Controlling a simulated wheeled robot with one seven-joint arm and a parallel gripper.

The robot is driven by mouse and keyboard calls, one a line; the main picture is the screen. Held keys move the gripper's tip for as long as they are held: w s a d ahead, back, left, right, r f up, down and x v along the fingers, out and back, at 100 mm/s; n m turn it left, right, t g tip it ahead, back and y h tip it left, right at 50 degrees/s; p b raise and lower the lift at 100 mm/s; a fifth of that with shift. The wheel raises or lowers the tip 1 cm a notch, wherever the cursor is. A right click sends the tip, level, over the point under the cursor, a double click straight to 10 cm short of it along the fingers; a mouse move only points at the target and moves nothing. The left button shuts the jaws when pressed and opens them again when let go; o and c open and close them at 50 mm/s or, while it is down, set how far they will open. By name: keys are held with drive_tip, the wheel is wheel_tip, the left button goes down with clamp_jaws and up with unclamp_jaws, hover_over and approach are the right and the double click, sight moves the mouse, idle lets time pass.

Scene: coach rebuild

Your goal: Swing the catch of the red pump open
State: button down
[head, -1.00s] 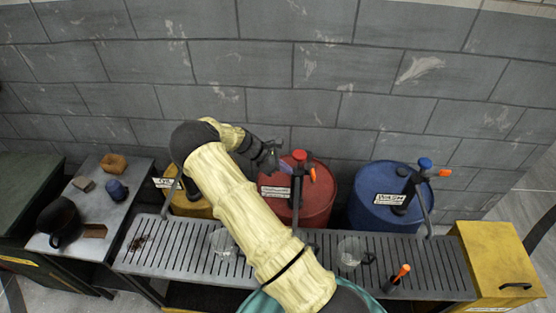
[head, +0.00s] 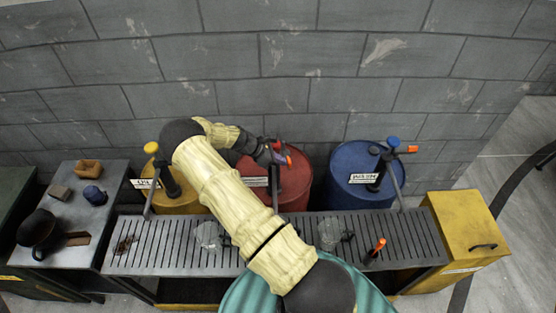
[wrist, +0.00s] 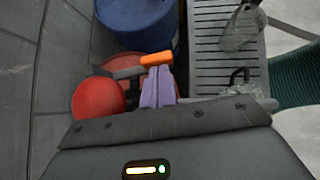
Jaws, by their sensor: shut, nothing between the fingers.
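The red pump stands on the red drum (head: 300,180), its post partly covered by my arm in the head view. In the wrist view, its round red knob (wrist: 97,98) is left of my fingers, and its orange-tipped catch (wrist: 156,59) lies just beyond the fingertips. The orange tip also shows in the head view (head: 289,160). My gripper (wrist: 158,72) has purple fingers pressed together with nothing between them. The tips are at the orange end, very close or touching; I cannot tell which. In the head view my gripper (head: 282,158) hides most of the pump head.
A blue drum (head: 345,155) with its own pump stands right, a yellow drum (head: 185,203) left. A slatted metal counter (head: 385,250) holding clear jugs (head: 330,233) runs in front. A grey block wall (head: 300,60) rises behind. A yellow box (head: 465,230) is at the right end.

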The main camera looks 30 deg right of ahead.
drive_tip(key=shift+s+d, duration=0.3)
drive_tip(key=shift+d, duration=0.2)
drive_tip(key=shift+a, duration=0.2)
drive_tip(key=shift+a, duration=0.3)
drive_tip(key=a+r+b, duration=0.4)
drive_tip(key=a+r, duration=0.3)
drive_tip(key=a, duration=0.3)
drive_tip(key=shift+w, duration=0.25)
